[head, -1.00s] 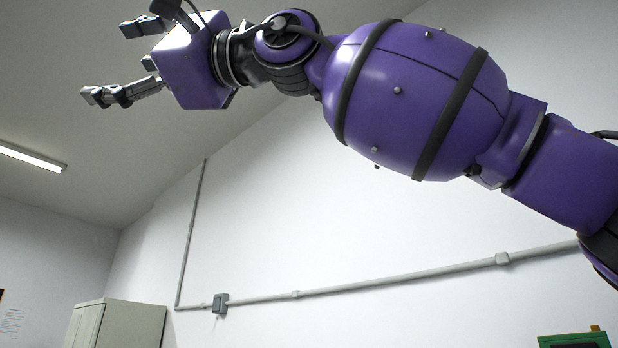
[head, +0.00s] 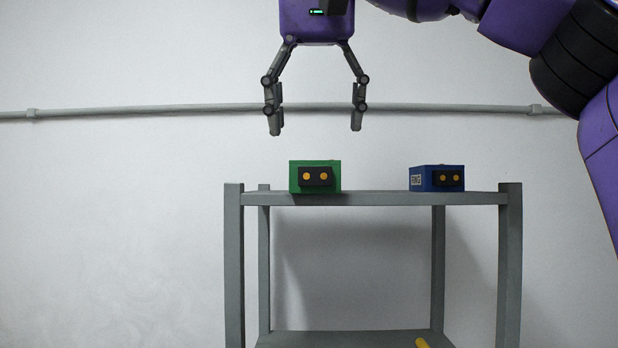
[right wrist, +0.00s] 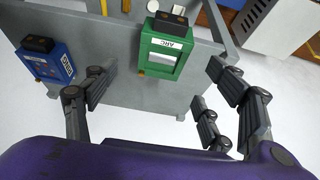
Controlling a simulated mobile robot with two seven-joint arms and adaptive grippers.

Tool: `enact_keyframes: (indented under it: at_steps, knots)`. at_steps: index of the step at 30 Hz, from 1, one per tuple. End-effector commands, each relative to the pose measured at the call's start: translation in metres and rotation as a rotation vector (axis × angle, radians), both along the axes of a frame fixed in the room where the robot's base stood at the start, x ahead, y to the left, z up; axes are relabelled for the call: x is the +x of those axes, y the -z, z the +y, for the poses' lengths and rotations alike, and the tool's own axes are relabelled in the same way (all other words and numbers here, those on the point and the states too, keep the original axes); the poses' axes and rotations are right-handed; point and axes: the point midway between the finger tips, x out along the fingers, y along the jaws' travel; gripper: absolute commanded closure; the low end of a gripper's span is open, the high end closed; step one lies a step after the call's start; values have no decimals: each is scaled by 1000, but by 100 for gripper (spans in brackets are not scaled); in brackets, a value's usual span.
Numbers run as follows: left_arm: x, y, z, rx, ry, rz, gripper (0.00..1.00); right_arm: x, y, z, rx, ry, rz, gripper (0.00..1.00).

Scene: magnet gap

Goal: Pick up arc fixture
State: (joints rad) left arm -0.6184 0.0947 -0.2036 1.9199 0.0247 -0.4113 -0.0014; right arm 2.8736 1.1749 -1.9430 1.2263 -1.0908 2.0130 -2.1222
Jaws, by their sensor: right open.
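The arc fixture is a green box (head: 330,179) with a dark block and two orange dots on its front. It sits on the top shelf of a grey rack (head: 385,199), left of centre. In the right wrist view its top (right wrist: 165,66) bears a white label reading "ARC". My right gripper (head: 315,128) points down above the green box, its fingers open and apart on either side of it, with a gap between fingertips and box. Its fingers also show in the right wrist view (right wrist: 153,88), empty. My left gripper is out of view.
A similar blue box (head: 436,178) stands on the same shelf to the right, with bare shelf between. It also shows in the right wrist view (right wrist: 45,62). Part of a yellow thing (head: 422,343) shows on the lower shelf. A pipe (head: 150,110) runs along the wall behind.

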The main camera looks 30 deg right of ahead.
Motion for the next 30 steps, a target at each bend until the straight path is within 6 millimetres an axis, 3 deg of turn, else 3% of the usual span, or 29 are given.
enact_keyframes:
  at_steps: [15,25,30]
  knots:
    - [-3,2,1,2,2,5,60,16,51,-6,1,1,-3,23]
    - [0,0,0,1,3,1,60,17,54,-7,1,0,-7,23]
    - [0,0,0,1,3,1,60,17,55,-7,1,0,-7,46]
